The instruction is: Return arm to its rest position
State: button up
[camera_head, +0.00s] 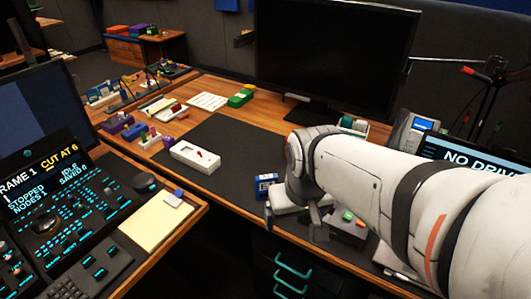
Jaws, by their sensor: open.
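My white arm reaches in from the right side of the head view and bends down over the front edge of the wooden desk. My gripper (294,222) hangs at its end, with dark fingers apart. I see nothing held between them, though the wrist hides part of that space. A blue box (266,185) stands on the desk just left of the wrist. A grey box with green and red buttons (348,219) sits right of the gripper, partly behind it. The control panel with a dark trackball (45,220) is at the left, well apart from the gripper.
A large dark monitor (335,45) stands at the back. A white box (195,156) lies on the dark mat (230,140), which is otherwise mostly clear. A desk phone (411,132) and a lit screen (475,158) are close behind my arm. Drawers with teal handles (293,266) are below.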

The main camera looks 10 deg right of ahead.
jog(key=shift+s, duration=0.1)
jog(key=p+v, duration=0.4)
jog(key=shift+w+r, duration=0.3)
jog(key=shift+r, duration=0.1)
dwell(0.7)
